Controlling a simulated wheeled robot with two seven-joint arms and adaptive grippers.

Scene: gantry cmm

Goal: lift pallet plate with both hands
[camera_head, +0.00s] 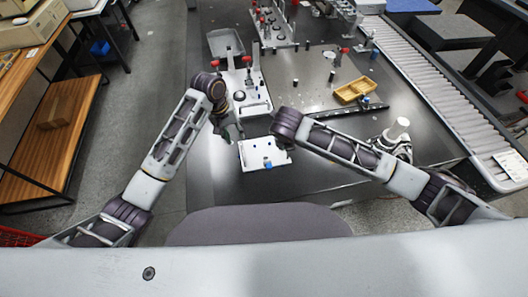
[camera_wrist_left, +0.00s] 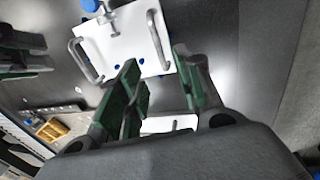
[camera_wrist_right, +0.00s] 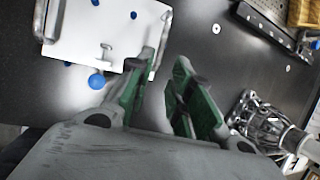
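The pallet plate (camera_head: 262,153) is a white plate lying flat near the front edge of the dark table. It carries a blue knob (camera_head: 268,164). In the left wrist view the plate (camera_wrist_left: 122,42) has a bar handle on each side; the nearer handle (camera_wrist_left: 158,40) lies ahead of my left gripper (camera_wrist_left: 158,62), which is open and empty. In the right wrist view the plate (camera_wrist_right: 98,35) is ahead to the left. My right gripper (camera_wrist_right: 166,60) is open beside its right edge. In the head view my right wrist mostly hides that gripper.
A white fixture (camera_head: 247,95) stands just behind the plate. A yellow tray (camera_head: 354,90) and a dark rail (camera_head: 350,108) lie to the right. A grey bin (camera_head: 225,43) is at the back left. A roller conveyor (camera_head: 430,85) runs along the right.

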